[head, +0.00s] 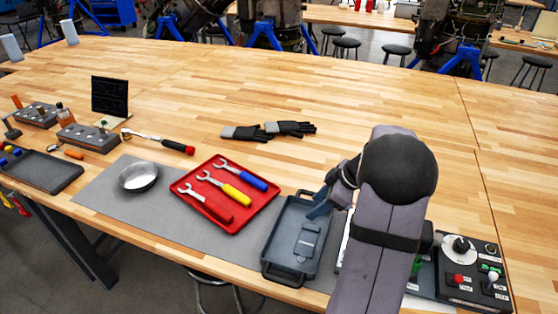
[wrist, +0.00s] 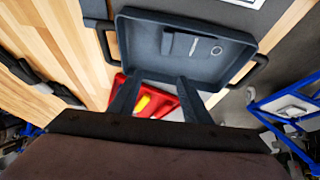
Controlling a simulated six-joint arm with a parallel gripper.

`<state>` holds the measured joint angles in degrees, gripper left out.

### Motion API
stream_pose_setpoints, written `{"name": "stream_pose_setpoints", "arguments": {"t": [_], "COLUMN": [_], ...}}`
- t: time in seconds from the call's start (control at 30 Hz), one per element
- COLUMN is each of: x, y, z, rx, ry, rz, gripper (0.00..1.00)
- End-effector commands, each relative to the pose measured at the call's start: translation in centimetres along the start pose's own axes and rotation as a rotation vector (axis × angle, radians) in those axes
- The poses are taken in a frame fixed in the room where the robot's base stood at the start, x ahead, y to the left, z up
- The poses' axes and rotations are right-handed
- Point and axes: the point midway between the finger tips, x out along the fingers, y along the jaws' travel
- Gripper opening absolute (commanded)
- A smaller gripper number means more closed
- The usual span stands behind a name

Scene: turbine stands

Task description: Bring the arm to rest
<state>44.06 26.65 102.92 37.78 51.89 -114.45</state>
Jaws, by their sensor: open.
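My gripper (head: 322,206) is above the far end of the blue-grey handled tray (head: 271,254). In the wrist view my gripper (wrist: 157,98) has its two dark fingers apart, with nothing held between them. The same tray (wrist: 135,50) lies beyond the fingertips there, with a small blue-grey block (wrist: 181,44) inside. My arm covers part of the table to the right of the tray.
A red tray (head: 235,216) with red, yellow and blue wrenches sits left of the blue-grey tray. A metal bowl (head: 138,178) and black gloves (head: 268,131) lie farther off. A control box (head: 470,285) stands at right. The table's far middle is clear.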

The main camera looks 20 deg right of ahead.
Motion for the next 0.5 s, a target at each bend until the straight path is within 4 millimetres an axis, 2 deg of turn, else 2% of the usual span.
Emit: {"name": "stream_pose_setpoints", "arguments": {"t": [0.17,0.27,0.37,0.5], "x": [0.3,0.7,1.2,1.9], "y": [-1.0,-2.7,-5.5,-10.4], "z": [-0.7,-1.7,-2.9,-4.5], "rx": [0.025,0.071,0.144,0.271], "ry": [-0.013,-0.041,-0.089,-0.186], "rz": [-0.016,-0.043,-0.075,-0.107], "gripper": [0.44,0.44,0.44,0.44]}}
